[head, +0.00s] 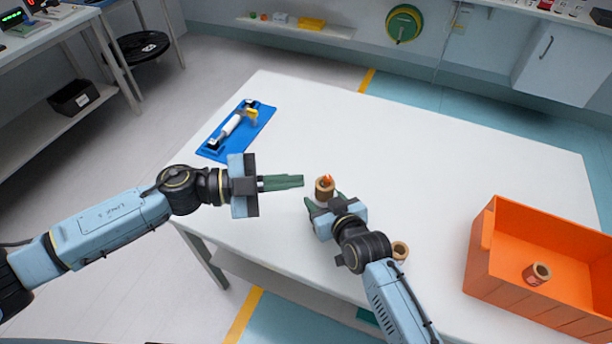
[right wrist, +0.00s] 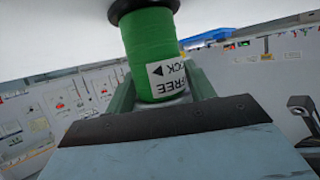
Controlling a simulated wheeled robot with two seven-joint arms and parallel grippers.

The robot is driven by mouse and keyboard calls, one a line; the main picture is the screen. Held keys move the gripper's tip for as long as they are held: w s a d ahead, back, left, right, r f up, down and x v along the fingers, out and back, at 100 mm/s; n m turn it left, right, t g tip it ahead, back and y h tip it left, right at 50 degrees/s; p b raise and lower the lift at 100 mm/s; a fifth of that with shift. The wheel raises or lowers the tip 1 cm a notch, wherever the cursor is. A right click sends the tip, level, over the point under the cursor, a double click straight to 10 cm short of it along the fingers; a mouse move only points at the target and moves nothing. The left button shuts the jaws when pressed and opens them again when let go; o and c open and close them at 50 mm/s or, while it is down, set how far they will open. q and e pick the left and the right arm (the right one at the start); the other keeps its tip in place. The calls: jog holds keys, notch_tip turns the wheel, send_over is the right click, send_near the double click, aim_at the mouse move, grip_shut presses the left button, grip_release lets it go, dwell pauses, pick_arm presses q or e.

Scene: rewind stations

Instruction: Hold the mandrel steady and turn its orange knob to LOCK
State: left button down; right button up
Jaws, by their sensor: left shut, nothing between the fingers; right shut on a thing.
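The mandrel shows in the right wrist view as a green cylinder (right wrist: 153,50) with a black flange against the white surface and a white label reading FREE and LOCK. In the head view an orange knob (head: 327,179) shows at the top of a brown, core-like ring (head: 324,190). My right gripper (head: 325,203) is shut on the mandrel, its fingers on both sides. My left gripper (head: 302,181) is shut and empty, its tips just left of the knob and apart from it. The knob's pointer setting cannot be made out.
The white table (head: 450,160) is mostly clear. A blue tray (head: 262,121) with a white roller lies at the far left. A brown core (head: 400,251) stands beside my right arm. An orange bin (head: 490,270) at the right holds another core (head: 537,273).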

pick_arm(q)
jog(key=w+a+r+m+g+y, duration=0.2)
jog(key=w+a+m+g+y, duration=0.15)
jog(key=a+m+y, duration=0.6)
jog(key=m+h, duration=0.2)
send_near(323, 184)
notch_tip(323, 184, down, 4)
jog(key=d, duration=0.3)
jog(key=shift+f+n+t, duration=0.2)
jog(key=shift+n+t, duration=0.05)
jog(key=shift+t, duration=0.1)
jog(key=shift+w+d, duration=0.15)
jog(key=shift+d, duration=0.35)
jog(key=shift+s+d+n+t, duration=0.1)
jog(key=shift+s+n+t, duration=0.1)
jog(key=shift+n+t, duration=0.35)
jog(key=shift+s+d+n+t, duration=0.1)
jog(key=shift+s+n+t, duration=0.2)
jog(key=shift+n, duration=0.35)
